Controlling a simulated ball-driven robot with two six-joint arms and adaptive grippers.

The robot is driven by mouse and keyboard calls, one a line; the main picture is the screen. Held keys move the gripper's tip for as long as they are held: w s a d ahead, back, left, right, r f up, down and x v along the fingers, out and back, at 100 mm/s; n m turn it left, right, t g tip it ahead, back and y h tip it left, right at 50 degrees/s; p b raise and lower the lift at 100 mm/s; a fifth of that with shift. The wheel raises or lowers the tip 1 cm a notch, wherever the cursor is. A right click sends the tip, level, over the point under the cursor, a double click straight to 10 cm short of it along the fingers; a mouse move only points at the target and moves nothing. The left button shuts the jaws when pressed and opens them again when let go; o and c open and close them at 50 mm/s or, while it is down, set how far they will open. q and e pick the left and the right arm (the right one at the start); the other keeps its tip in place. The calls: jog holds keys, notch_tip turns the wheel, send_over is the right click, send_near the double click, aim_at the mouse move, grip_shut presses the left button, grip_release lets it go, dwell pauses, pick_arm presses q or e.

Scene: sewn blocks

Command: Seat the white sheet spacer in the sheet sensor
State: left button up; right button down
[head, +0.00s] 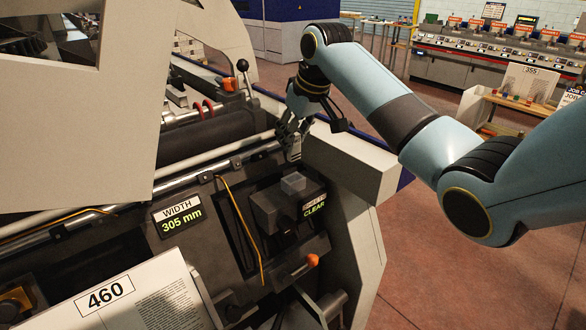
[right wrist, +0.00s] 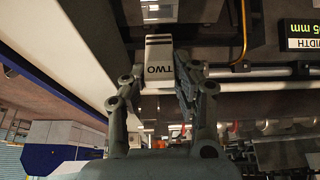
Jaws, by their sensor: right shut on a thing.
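My right gripper (head: 291,140) is above and behind the sheet sensor, near the light grey ledge, in the head view. In the right wrist view its fingers (right wrist: 160,84) are shut on a whitish block marked TWO (right wrist: 160,60), which I take as the white sheet spacer. The sheet sensor (head: 268,212) is a dark unit with a small grey block (head: 293,183) on top and a display (head: 314,204) reading CLEAR. The spacer is apart from the sensor. My left gripper is out of view.
A horizontal metal rail (head: 215,165) runs close to the right gripper. A width display (head: 178,215) reads 305 mm. An orange-tipped lever (head: 312,260) sticks out below the sensor. A white panel marked 460 (head: 150,298) stands in front. The floor at right is free.

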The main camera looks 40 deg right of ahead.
aim_at(295, 159)
notch_tip(295, 159, down, 4)
jog(key=shift+a, duration=0.15)
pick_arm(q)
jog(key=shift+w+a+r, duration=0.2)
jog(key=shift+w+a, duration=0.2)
pick_arm(e)
jog(key=shift+f, duration=1.8)
jog(key=c, duration=1)
grip_release()
jog(key=shift+f, duration=0.1)
pick_arm(q)
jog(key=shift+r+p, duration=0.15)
jog(key=shift+p, duration=0.15)
pick_arm(e)
jog(key=v, duration=1.2)
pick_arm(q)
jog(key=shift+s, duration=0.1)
